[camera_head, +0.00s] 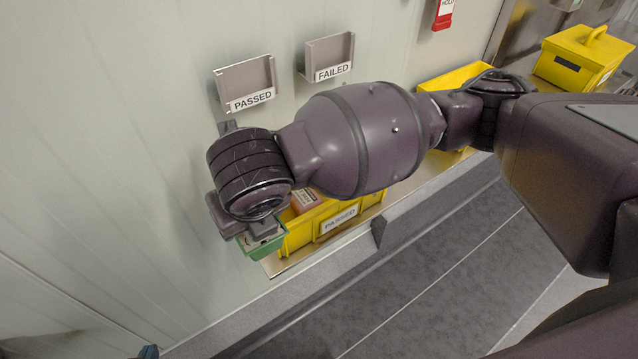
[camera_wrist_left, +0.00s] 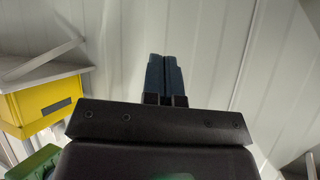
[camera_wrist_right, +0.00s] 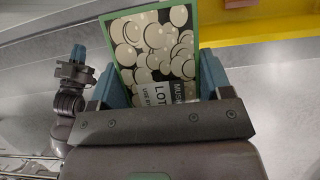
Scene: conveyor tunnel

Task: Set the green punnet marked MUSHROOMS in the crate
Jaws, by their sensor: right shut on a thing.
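The green punnet (camera_wrist_right: 155,45) fills the space between my right gripper's fingers (camera_wrist_right: 157,85) in the right wrist view. Its top shows pale mushrooms on black and a partly hidden label. In the head view the punnet (camera_head: 262,250) hangs under my right gripper (camera_head: 262,232), beside the left end of the yellow crate marked PASSED (camera_head: 318,236). It is outside the crate. The crate's wall also shows in the right wrist view (camera_wrist_right: 275,30). My left gripper (camera_head: 148,352) is at the bottom left edge; its blue fingers (camera_wrist_left: 165,80) are together and empty.
A pinkish-topped pack (camera_head: 304,200) lies in the PASSED crate. My right arm hides part of the crate and shelf. Wall holders read PASSED (camera_head: 250,100) and FAILED (camera_head: 332,72). Another yellow crate (camera_head: 452,80) and a yellow handled box (camera_head: 572,66) stand further right.

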